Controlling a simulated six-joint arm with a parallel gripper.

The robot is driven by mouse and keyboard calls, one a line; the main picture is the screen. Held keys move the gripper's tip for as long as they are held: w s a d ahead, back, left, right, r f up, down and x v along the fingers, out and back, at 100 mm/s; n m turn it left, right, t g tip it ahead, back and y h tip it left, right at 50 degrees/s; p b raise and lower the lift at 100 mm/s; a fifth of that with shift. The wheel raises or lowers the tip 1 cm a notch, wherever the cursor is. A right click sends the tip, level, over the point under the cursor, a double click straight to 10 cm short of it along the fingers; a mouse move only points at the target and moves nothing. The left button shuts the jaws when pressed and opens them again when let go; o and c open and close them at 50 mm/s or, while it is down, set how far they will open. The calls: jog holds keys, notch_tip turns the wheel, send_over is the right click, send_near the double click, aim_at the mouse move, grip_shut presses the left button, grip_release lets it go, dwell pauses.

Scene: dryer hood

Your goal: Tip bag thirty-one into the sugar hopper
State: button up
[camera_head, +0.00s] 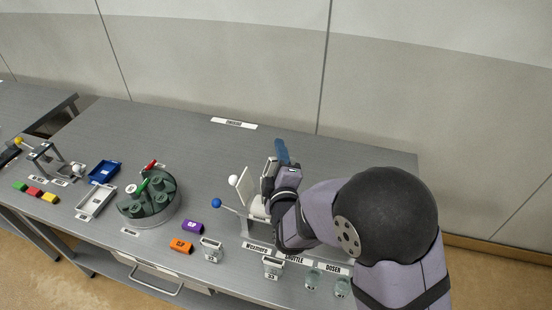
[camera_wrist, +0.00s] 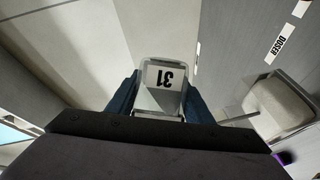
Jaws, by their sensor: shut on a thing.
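Bag thirty-one (camera_wrist: 163,78) is a grey-white container whose label "31" reads upside down in the wrist view. My gripper (camera_wrist: 158,98) is shut on it, with a blue finger on each side. In the head view my gripper (camera_head: 279,160) is raised above the bench, partly hidden by my own arm. A pale open-topped hopper (camera_wrist: 286,104) with a metal rim is to the right of the bag in the wrist view, apart from it. In the head view the pale apparatus (camera_head: 247,186) stands just left of my gripper; its name cannot be read.
Two small labelled containers (camera_head: 211,250) (camera_head: 272,267) and glass jars (camera_head: 313,280) stand near the bench's front edge. A green round carousel (camera_head: 148,200) is farther left.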

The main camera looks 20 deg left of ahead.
jog(key=shift+s+a+f+n+t+b, duration=0.1)
jog(key=shift+f+n+t+b, duration=0.2)
jog(key=shift+n+t+b, duration=0.75)
dwell(2.5)
jog(key=shift+s+a+n+b, duration=0.15)
jog(key=shift+n+b, duration=0.9)
jog(key=shift+n, duration=0.1)
dwell(0.5)
jog(key=shift+r, duration=0.15)
dwell(0.5)
jog(key=shift+n+y, duration=0.3)
dwell(0.4)
jog(key=shift+s+a+r+n+t, duration=0.2)
jog(key=shift+r+n+t, duration=0.05)
jog(key=shift+n, duration=0.45)
dwell(0.8)
